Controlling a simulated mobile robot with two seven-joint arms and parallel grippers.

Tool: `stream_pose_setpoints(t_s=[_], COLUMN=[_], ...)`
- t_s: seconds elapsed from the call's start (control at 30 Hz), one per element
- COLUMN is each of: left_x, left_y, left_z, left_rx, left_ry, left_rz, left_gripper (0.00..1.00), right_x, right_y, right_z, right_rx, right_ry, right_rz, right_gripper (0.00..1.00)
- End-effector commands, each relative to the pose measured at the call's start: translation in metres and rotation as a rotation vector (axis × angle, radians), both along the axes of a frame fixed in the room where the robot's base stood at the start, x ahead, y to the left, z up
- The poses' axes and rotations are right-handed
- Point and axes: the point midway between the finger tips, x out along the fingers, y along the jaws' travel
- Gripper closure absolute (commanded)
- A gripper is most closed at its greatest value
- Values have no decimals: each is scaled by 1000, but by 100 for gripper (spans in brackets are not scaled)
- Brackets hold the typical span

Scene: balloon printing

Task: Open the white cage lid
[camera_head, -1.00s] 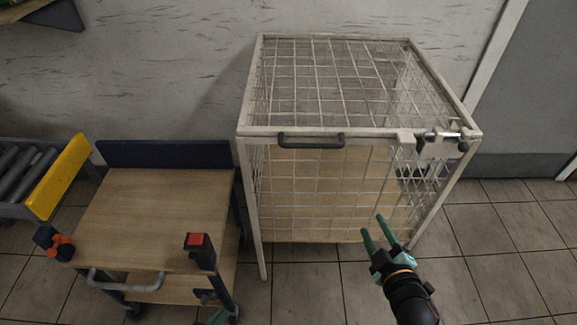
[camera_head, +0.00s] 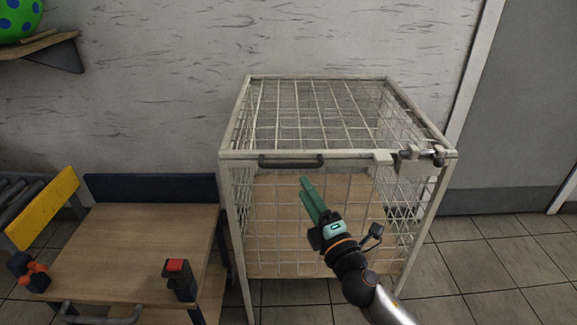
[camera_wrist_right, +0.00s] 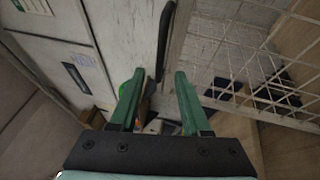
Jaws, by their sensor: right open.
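The white wire cage (camera_head: 229,205) stands against the wall, with its lid (camera_head: 320,110) lying flat and closed on top. A dark bar handle (camera_head: 291,161) is on the lid's front edge. A metal latch (camera_head: 421,157) sits at the front right corner. My right gripper (camera_head: 308,188) is in front of the cage's front mesh, a little below the handle and apart from it. In the right wrist view my green fingers (camera_wrist_right: 158,88) are spread with nothing between them, and the dark handle (camera_wrist_right: 165,40) shows just beyond them. My left gripper is out of the head view.
A low wooden cart (camera_head: 140,245) with a dark back panel stands left of the cage. A roller conveyor with a yellow side plate (camera_head: 42,208) is farther left. A shelf (camera_head: 40,46) holds a green spotted ball (camera_head: 18,20). Tiled floor is free at the right.

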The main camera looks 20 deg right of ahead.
Motion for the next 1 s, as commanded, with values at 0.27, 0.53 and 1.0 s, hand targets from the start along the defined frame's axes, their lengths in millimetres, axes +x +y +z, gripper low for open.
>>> stream_pose_setpoints(t_s=[0.27, 0.53, 1.0], left_x=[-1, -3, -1], left_y=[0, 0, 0], left_z=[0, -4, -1], left_rx=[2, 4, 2], left_ry=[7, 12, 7], left_rz=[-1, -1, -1], left_gripper=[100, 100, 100], right_x=[51, 82, 88], right_y=[6, 10, 11], right_z=[11, 15, 16], right_rx=[2, 3, 3], right_ry=[-1, 0, 1], right_rz=[-1, 1, 0], right_gripper=[53, 53, 60])
